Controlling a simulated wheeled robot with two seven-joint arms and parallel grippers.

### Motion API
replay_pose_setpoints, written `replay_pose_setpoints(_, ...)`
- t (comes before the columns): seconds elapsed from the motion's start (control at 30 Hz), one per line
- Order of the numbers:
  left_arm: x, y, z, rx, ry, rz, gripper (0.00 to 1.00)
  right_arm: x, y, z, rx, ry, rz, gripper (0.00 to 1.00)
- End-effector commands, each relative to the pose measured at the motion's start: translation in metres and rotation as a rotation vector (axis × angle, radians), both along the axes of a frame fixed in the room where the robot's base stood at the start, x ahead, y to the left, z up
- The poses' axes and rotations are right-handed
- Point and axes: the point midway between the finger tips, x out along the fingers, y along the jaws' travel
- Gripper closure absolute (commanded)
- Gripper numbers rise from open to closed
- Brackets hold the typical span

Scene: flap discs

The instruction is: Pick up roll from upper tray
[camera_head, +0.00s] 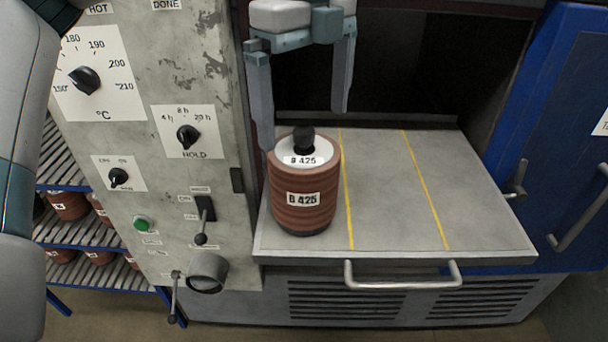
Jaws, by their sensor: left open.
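One roll (304,215), a brown ribbed stack with a white top and a dark knob, stands upright at the left front of the grey upper tray (390,190). Its labels read "B 425". My left gripper (304,125) hangs above and slightly behind the roll with its two fingers spread. The left finger's tip is near the roll's top left edge; I cannot tell if it touches. The right finger ends above and to the right of the knob. Nothing is between the fingers. My right gripper is not in view.
A grey control panel (215,120) with dials and levers stands left of the tray. The tray has two yellow lines, a front handle (403,281) and free room to the right. A blue door (560,130) stands open at right. A rack (90,238) with more rolls is lower left.

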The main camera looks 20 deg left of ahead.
Motion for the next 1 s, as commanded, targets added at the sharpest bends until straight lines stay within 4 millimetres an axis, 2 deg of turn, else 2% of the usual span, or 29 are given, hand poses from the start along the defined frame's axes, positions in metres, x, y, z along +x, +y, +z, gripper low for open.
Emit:
replay_pose_setpoints(0.1,-0.001,0.000,-0.017,0.001,0.003,-0.001,0.00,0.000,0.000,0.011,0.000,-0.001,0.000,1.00)
replay_pose_setpoints(0.3,0.000,0.000,-0.035,-0.001,0.000,-0.002,0.00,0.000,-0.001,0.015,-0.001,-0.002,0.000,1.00)
replay_pose_setpoints(0.73,0.000,0.000,-0.038,0.000,0.001,0.000,0.00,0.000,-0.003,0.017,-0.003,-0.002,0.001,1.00)
replay_pose_setpoints(1.0,0.005,0.004,-0.055,0.000,0.004,0.000,0.00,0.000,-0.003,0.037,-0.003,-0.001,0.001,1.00)
